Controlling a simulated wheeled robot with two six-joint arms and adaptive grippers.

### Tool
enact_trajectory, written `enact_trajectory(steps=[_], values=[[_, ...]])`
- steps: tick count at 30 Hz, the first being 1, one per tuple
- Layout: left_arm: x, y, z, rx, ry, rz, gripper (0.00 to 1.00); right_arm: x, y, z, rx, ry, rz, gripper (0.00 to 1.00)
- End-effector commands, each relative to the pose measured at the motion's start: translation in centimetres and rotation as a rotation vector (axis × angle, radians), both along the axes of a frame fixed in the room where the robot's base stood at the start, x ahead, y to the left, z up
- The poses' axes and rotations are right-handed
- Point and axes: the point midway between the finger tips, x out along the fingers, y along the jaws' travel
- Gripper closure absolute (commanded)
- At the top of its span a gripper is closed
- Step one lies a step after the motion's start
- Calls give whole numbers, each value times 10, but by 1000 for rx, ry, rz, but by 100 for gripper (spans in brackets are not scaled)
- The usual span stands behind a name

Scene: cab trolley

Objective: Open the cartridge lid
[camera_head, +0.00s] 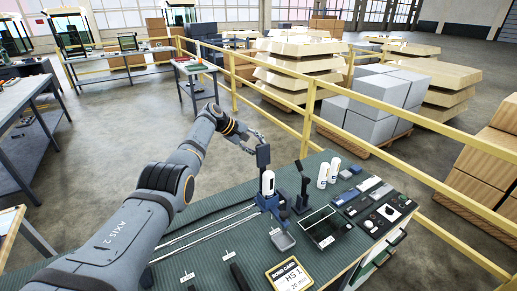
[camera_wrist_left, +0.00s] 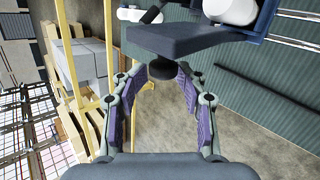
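The cartridge (camera_head: 267,185) is a white upright cylinder in a blue holder (camera_head: 270,203) on the table. A dark flat lid (camera_head: 263,156) stands raised above it in the head view. In the left wrist view the lid (camera_wrist_left: 190,40) is a dark blue-grey plate with a round black knob (camera_wrist_left: 162,70) on its near edge; white cylinders show behind it. My left gripper (camera_head: 255,142) is at the lid's upper end. In the left wrist view the gripper (camera_wrist_left: 154,78) is open, purple-padded fingers either side of the knob with visible gaps. My right gripper is not in view.
The green-matted table (camera_head: 215,232) carries a dark upright lever (camera_head: 301,182), two white bottles (camera_head: 328,172), a grey tray (camera_head: 282,239), a black-framed panel (camera_head: 320,228) and a labelled card (camera_head: 289,276). A yellow railing (camera_head: 307,120) runs behind the table.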

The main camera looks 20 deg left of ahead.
Motion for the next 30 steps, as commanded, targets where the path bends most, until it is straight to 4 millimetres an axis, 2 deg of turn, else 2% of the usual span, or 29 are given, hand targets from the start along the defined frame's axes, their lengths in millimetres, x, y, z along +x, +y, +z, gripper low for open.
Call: enact_trajectory(steps=[8,13,17,24,30], values=[[-2,-2,-5,-1,9,-5,55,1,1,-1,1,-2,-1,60],[-5,4,1,-1,8,-4,55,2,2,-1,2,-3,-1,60],[-16,14,13,3,7,-4,55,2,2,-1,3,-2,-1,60],[-44,50,57,1,6,-1,55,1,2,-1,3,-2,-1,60],[-57,65,76,-2,7,-1,55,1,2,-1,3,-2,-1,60]])
